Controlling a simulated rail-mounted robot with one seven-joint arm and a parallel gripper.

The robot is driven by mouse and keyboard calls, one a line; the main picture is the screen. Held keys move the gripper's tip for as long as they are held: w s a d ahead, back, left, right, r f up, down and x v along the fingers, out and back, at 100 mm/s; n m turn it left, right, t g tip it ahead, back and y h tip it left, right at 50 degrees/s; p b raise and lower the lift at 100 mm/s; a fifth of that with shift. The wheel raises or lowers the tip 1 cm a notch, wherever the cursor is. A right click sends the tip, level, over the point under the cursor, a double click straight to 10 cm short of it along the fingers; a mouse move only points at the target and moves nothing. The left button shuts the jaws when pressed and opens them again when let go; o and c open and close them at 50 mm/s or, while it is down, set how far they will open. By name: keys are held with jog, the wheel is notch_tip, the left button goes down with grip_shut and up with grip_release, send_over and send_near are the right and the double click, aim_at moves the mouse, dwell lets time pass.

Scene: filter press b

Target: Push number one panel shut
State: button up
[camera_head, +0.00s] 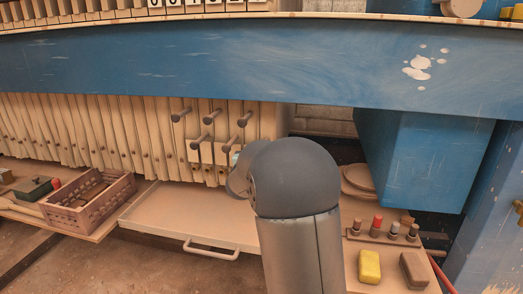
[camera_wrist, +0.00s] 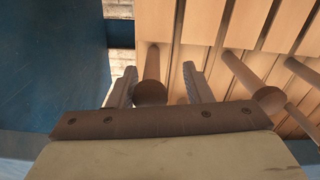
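Cream upright panels (camera_head: 100,130) stand in a row under a blue beam, and several round pegs (camera_head: 205,141) stick out from the panels at the right end. I cannot tell which panel is number one. In the head view my arm hides most of my gripper. In the wrist view my gripper (camera_wrist: 159,68) faces the panels (camera_wrist: 206,20) with its two fingers apart. One brown peg (camera_wrist: 152,75) shows between the fingers, with a visible gap to the right finger. Another peg (camera_wrist: 262,92) lies to the right, outside the fingers.
The blue beam (camera_head: 180,65) spans above the panels. A pale tray (camera_head: 190,215) with a handle sits below them. A crate (camera_head: 90,200) stands at the left. A blue box (camera_head: 415,160) hangs at the right, above a bench with a yellow block (camera_head: 369,266).

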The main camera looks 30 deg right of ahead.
jog(key=shift+d, duration=0.1)
jog(key=shift+s, duration=0.15)
jog(key=b+v, duration=0.1)
jog(key=v, duration=1.6)
jog(key=shift+a, duration=0.25)
